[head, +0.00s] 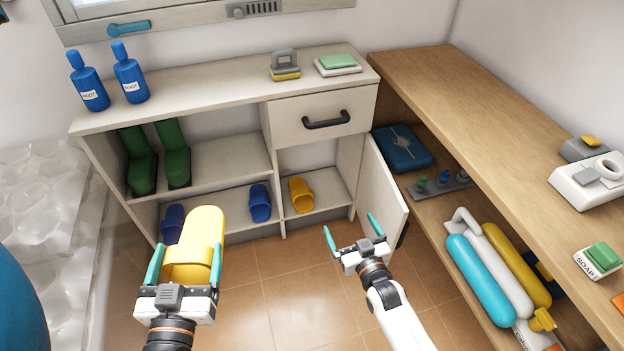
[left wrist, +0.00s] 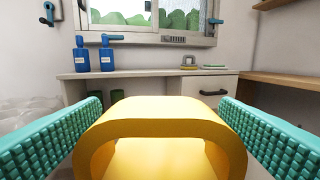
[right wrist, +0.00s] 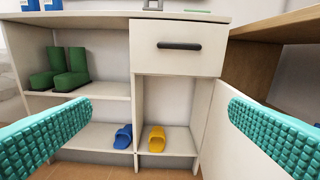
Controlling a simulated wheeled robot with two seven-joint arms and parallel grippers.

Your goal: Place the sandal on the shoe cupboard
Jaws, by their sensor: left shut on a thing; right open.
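A yellow sandal (head: 203,232) is held in my left gripper (head: 186,268), toe strap toward me, in front of the cupboard. In the left wrist view the sandal (left wrist: 160,125) fills the space between the teal fingers. The white shoe cupboard (head: 225,92) stands ahead, with blue bottles, a brush and a soap dish on its top. Another yellow sandal (head: 301,194) stands in its lower right compartment; blue sandals (head: 260,203) stand in the lower left one. My right gripper (head: 350,238) is open and empty near the cupboard's open door (head: 385,190).
Green boots (head: 175,155) stand on the cupboard's middle shelf. A wooden shelf unit (head: 475,95) with cylinders and boxes runs along the right. Bubble wrap (head: 45,215) lies at left. The cupboard top is clear between the bottles and the brush.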

